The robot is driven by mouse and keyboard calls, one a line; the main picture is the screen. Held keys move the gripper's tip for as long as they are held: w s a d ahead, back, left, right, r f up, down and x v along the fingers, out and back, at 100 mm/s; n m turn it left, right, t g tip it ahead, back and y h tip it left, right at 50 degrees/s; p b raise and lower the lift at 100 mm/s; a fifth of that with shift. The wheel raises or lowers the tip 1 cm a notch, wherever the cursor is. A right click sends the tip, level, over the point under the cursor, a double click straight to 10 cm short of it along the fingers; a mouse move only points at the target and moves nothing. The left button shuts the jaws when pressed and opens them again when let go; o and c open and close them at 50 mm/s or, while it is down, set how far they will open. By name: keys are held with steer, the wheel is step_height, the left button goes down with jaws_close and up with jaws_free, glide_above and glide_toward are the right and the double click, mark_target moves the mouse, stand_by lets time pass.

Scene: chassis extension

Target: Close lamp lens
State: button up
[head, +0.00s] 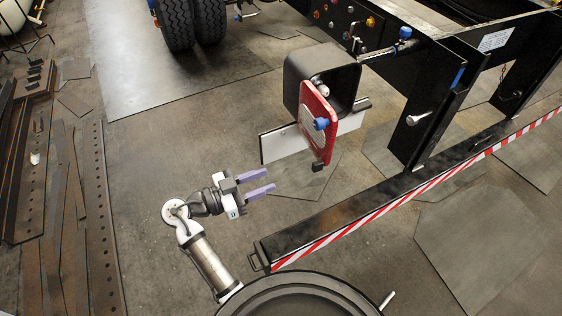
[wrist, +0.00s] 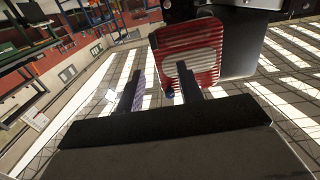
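The lamp lens (head: 318,122) is a red-rimmed plate with a pale middle and a blue knob (head: 321,124). It stands swung out from the black lamp housing (head: 343,75), so the housing's hollow shows behind it. In the wrist view the lens (wrist: 188,55) is a ribbed red and white panel just beyond my fingers, with the black housing (wrist: 240,45) to its right. My gripper (head: 265,182) is open and empty, its two purple fingers apart, left of and below the lens in the head view. In the wrist view the fingertips (wrist: 160,82) overlap the lens's lower left; contact cannot be told.
A white plate (head: 280,143) sits below the housing. A black chassis beam (head: 400,195) with red and white tape runs along the right. Steel profiles (head: 60,180) lie at the left. Floor left of the lens is clear.

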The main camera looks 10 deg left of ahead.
mark_target(313, 167)
steer(key=shift+m, duration=0.3)
steer(key=p+x, duration=0.1)
steer(key=x, duration=0.3)
steer(key=p+x, duration=0.2)
steer(key=x, duration=0.2)
steer(key=s+p+x, duration=0.1)
steer(key=x, duration=0.3)
steer(key=shift+w+d+r+p, duration=0.15)
steer(key=shift+d+p, duration=0.15)
steer(key=shift+d, duration=0.25)
steer(key=shift+w+d, duration=0.3)
steer(key=shift+d, duration=0.15)
jaws_close()
